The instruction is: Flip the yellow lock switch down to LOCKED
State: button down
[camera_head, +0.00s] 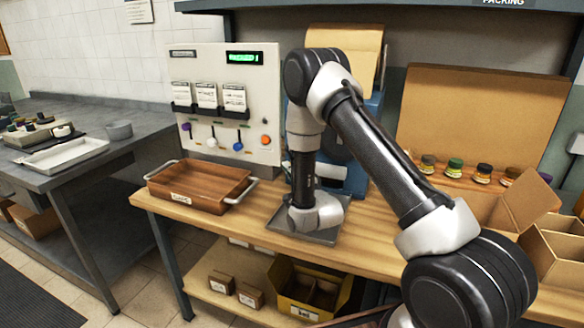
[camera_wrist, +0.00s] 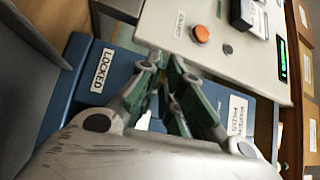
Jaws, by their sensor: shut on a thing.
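In the wrist view my gripper (camera_wrist: 170,72) has its green-padded fingers close together, shut on the yellow lock switch (camera_wrist: 154,88). The switch is at the blue unit (camera_wrist: 122,67), beside a white LOCKED label (camera_wrist: 102,70). In the head view the blue unit (camera_head: 352,182) is partly behind my arm, and my gripper and the switch cannot be made out.
A grey control panel (camera_head: 262,88) with an orange button (camera_head: 265,140) and a green display (camera_head: 245,58) stands close by. A wooden tray (camera_head: 200,184) sits on the bench to the left. Small jars (camera_head: 455,165) and open cardboard boxes (camera_head: 482,108) are at the right.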

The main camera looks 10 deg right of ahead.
jog(key=shift+f, duration=0.1)
dwell(0.3)
jog(key=c, duration=1.9)
grip_release()
jog(key=shift+o, duration=0.2)
jog(key=s, duration=0.5)
jog(key=s+d+f, duration=0.1)
jog(key=s, duration=0.1)
jog(key=shift+s+d, duration=0.1)
jog(key=shift+s, duration=0.1)
jog(key=shift+s, duration=0.1)
